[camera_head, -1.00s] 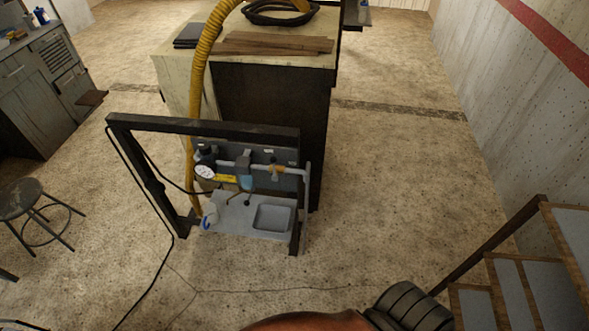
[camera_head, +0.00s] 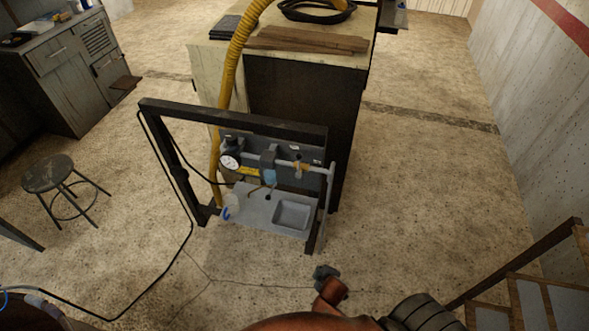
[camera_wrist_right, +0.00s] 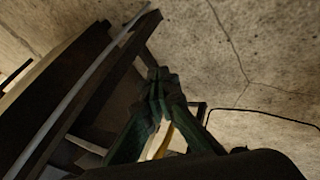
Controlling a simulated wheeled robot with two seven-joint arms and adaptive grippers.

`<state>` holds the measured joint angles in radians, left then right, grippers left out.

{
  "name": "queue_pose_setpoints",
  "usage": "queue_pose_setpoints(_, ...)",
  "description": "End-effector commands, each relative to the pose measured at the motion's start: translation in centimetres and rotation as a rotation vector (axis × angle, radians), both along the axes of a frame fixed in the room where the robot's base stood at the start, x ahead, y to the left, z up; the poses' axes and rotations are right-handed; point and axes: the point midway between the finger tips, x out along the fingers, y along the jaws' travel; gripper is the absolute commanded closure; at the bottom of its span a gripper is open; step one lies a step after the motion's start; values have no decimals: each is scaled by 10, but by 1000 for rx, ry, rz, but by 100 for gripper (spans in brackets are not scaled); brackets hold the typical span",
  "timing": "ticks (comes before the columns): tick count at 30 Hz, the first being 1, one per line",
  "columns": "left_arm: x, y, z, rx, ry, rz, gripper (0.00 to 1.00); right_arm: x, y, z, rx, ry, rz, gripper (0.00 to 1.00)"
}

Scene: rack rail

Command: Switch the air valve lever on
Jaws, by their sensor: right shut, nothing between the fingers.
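The air line stands in a dark frame (camera_head: 235,113) in the head view. Its pipe carries a round white gauge (camera_head: 229,163), a blue-grey filter bowl (camera_head: 269,172) and, to the right, a small brass-yellow valve (camera_head: 301,168). The lever's exact position is too small to tell. My right gripper (camera_head: 325,272) is low in front of the frame's right post, apart from the valve. In the right wrist view its green-dark fingers (camera_wrist_right: 158,80) meet at the tips, empty, beside the dark bars of the frame. My left gripper is not in view.
A grey tray (camera_head: 293,215) sits on the frame's base plate. A cabinet (camera_head: 305,105) with wood planks and a yellow hose (camera_head: 232,75) stands behind. A stool (camera_head: 48,173) is left, wooden-edged steps (camera_head: 540,300) at lower right. A black cable crosses the floor; floor around the frame's right is open.

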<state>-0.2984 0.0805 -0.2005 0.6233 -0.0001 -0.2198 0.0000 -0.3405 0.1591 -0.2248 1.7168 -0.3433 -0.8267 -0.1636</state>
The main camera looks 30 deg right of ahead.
Motion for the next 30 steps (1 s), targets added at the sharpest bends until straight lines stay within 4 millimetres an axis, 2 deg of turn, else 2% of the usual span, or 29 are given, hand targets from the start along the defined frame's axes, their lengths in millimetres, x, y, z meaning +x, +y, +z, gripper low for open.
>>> queue_pose_setpoints(1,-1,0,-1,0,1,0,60,16,-3,40,-33,-48,8,100)
queue_pose_setpoints(5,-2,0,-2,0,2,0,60,48,-10,143,-144,-170,37,100)
queue_pose_setpoints(6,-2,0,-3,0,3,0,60,59,-11,179,-197,-219,60,100)
queue_pose_setpoints(8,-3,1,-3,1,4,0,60,76,-10,228,-288,-294,104,100)
queue_pose_setpoints(9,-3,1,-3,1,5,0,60,87,-7,259,-354,-345,138,100)
queue_pose_setpoints(12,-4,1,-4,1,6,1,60,111,5,329,-527,-466,225,100)
queue_pose_setpoints(15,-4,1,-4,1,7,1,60,126,22,387,-688,-566,304,100)
queue_pose_setpoints(18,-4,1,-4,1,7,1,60,133,38,425,-806,-632,356,100)
queue_pose_setpoints(21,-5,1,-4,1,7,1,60,135,47,444,-869,-663,381,100)
queue_pose_setpoints(30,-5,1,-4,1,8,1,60,135,48,447,-881,-669,386,100)
